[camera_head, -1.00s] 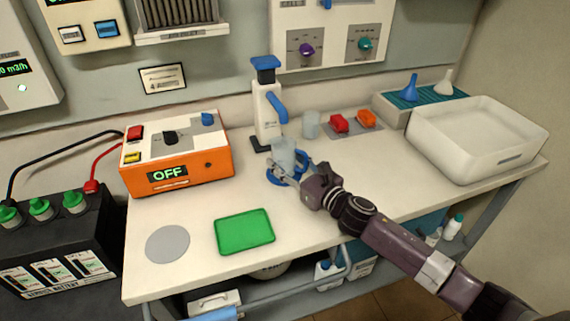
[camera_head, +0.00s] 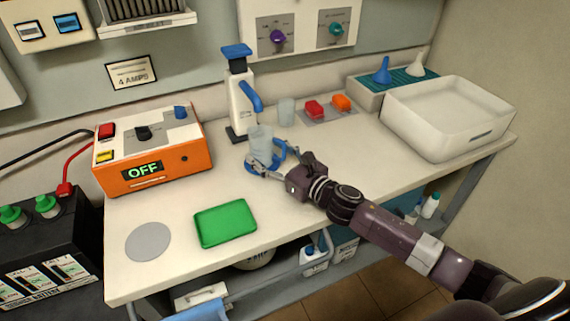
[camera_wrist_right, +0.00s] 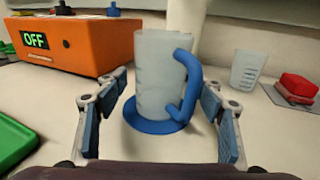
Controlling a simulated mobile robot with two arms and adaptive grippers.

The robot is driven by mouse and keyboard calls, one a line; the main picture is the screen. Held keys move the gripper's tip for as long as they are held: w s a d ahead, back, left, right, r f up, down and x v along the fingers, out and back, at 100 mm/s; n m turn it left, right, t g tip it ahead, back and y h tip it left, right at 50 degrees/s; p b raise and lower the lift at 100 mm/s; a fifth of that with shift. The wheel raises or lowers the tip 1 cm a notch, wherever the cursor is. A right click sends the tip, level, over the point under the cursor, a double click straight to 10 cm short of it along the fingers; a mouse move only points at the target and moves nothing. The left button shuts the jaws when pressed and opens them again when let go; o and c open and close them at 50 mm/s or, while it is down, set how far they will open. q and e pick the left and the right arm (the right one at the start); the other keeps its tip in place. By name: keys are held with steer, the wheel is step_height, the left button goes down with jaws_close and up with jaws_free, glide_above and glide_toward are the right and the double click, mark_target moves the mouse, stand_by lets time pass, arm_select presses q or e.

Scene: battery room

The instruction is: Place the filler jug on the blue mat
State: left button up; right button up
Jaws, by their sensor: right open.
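The filler jug (camera_head: 261,140), translucent with a blue handle, stands upright on the round blue mat (camera_wrist_right: 150,127) in front of the pump dispenser. In the right wrist view the jug (camera_wrist_right: 157,72) rests within the mat's rim, its handle (camera_wrist_right: 190,85) to the right. My right gripper (camera_head: 279,162) is open, its fingers apart on either side of the jug at low height. In the wrist view, gaps show between the pads and the jug. My left gripper is not in view.
A white-and-blue pump dispenser (camera_head: 240,100) stands behind the jug, with a clear cup (camera_head: 287,112) to its right. An orange charger (camera_head: 150,160) is left. A green tray (camera_head: 225,224) and grey disc (camera_head: 148,241) lie in front. A white basin (camera_head: 450,118) stands right.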

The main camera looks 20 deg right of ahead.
steer(key=b+v, duration=0.1)
steer(key=v, duration=0.7)
steer(key=shift+s+d+f, duration=0.1)
steer(key=shift+s, duration=0.2)
steer(key=shift+s+d+r+b, duration=0.2)
steer(key=shift+s+b, duration=0.15)
steer(key=shift+s, duration=0.25)
